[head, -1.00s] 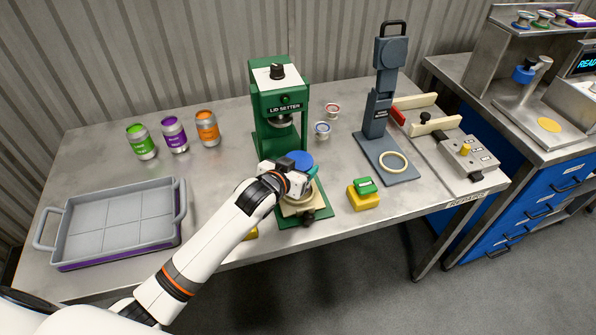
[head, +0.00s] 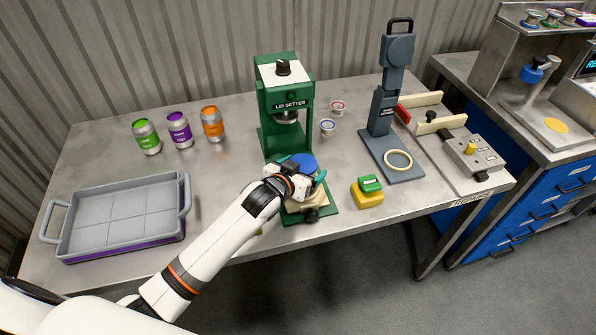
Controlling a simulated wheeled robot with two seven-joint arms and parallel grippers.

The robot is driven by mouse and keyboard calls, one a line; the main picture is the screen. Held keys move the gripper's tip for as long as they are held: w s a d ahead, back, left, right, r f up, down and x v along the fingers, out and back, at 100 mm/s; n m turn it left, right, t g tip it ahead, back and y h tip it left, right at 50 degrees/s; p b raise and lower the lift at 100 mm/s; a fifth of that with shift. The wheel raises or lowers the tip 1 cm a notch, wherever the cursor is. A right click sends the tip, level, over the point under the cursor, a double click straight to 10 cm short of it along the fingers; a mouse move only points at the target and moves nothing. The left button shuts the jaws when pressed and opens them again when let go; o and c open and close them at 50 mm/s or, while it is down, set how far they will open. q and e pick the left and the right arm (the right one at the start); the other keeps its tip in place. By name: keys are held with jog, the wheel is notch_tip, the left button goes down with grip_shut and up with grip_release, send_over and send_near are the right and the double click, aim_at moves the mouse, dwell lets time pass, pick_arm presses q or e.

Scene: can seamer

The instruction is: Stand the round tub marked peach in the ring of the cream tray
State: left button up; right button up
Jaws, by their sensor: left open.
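A round tub with a blue top (head: 304,162) stands at the front of the green lid setter, between my left gripper's fingers. I cannot read a peach mark on it. The cream tray (head: 309,205) lies low at the front of the lid setter, partly covered by my gripper. Its ring is hidden, so I cannot tell whether the tub sits in it. My left gripper (head: 302,171) is open, its teal fingertips spread on either side of the blue top. My right gripper is not in view.
The green lid setter (head: 286,85) rises behind the tub. A yellow block with a green button (head: 369,190) is at its right. Two small cups (head: 327,127) (head: 338,107) stand behind. Several cans (head: 179,130) and a grey crate (head: 187,198) are on the left.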

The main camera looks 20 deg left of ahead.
pick_arm(q)
jog(key=shift+s+r, duration=0.15)
jog(key=shift+s, duration=0.2)
jog(key=v, duration=1.1)
jog(key=shift+s+b, duration=0.15)
jog(key=shift+b, duration=0.25)
jog(key=shift+a, duration=0.1)
